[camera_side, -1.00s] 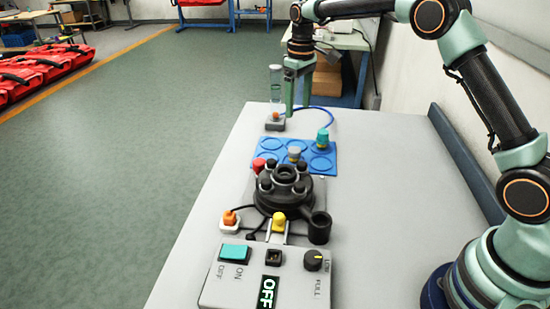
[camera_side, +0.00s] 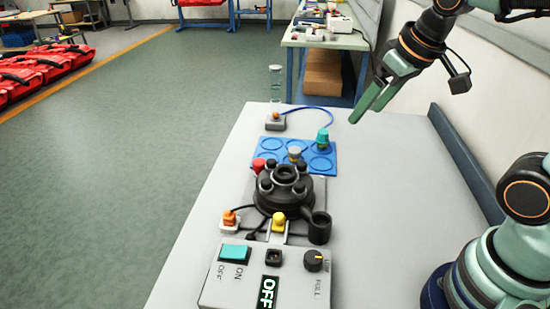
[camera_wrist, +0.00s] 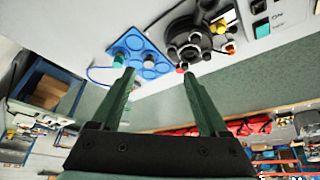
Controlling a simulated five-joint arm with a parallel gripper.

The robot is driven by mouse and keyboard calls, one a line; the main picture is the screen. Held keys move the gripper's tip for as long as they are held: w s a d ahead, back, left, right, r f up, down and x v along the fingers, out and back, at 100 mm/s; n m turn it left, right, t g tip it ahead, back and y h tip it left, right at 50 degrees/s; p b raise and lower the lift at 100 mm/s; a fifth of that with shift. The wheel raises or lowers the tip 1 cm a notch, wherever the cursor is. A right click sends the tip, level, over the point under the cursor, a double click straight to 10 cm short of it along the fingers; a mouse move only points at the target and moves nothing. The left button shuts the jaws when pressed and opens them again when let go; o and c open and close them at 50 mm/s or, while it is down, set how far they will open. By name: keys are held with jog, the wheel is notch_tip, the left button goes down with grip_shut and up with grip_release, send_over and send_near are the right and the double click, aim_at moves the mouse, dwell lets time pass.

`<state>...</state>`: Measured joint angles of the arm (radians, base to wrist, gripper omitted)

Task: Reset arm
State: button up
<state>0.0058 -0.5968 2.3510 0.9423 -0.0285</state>
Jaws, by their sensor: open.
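My gripper (camera_side: 364,110) is open and empty, raised over the right side of the table beyond the blue tray. In the wrist view its two green fingers (camera_wrist: 168,98) stand apart with nothing between them. The blue tray (camera_side: 325,162) with round recesses holds a teal-topped piece (camera_side: 323,138) and a grey-topped piece (camera_side: 294,154). The black round device (camera_side: 284,190) stands in front of it, with a red cap (camera_side: 258,165) beside it. The tray (camera_wrist: 151,72) and black device (camera_wrist: 188,36) also show in the wrist view.
The control box (camera_side: 265,280) at the front reads OFF. A raised ledge (camera_side: 463,160) runs along the right. The table's right side is clear.

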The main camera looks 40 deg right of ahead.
jog(key=shift+s+a+f+t, duration=0.1)
jog(key=shift+s+f+t, duration=0.05)
jog(key=shift+s+f, duration=0.4)
jog(key=shift+s+f+t, duration=0.15)
jog(key=shift+s+f, duration=0.15)
jog(key=shift+s, duration=0.35)
